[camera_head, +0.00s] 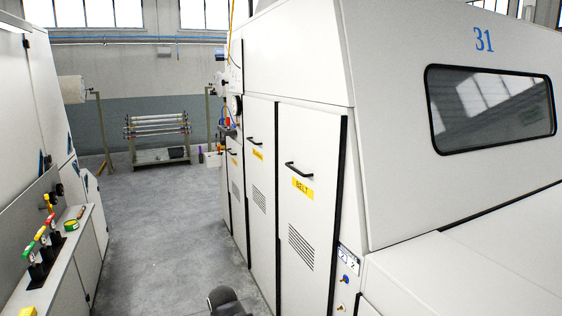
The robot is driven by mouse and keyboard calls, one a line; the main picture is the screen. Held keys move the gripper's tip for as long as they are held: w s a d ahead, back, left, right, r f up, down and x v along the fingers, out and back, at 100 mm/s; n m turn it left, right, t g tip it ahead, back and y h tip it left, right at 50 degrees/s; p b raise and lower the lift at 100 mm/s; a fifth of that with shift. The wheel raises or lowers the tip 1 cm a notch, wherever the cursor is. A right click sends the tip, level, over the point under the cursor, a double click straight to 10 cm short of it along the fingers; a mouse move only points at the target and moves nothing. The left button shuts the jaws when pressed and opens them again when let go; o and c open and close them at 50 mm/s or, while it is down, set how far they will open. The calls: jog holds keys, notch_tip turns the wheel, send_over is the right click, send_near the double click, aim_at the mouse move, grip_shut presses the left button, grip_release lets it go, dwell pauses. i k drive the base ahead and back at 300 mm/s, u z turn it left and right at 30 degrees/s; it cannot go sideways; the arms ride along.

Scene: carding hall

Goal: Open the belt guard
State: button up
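The belt guard (309,215) is a tall white door in the side of the big white machine numbered 31. It bears a yellow label (303,188) reading BELT and a black bar handle (298,170) above the label. Vent slots show lower on it, and a black strip runs down its right edge. The door looks shut, flush with the machine side. Its bottom is cut off by the picture. My gripper is not seen. Only a dark grey rounded part, seemingly of my arm, shows at the bottom edge, with nothing visibly held.
Two similar doors (261,190) with handles and yellow labels stand farther along. A grey bench (60,262) with red, green and yellow items lines the left. The grey floor aisle (165,220) is clear up to a rack (158,138).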

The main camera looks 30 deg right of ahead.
aim_at(308, 139)
jog(key=u, duration=0.1)
jog(key=i, duration=1.5)
jog(key=u, duration=0.85)
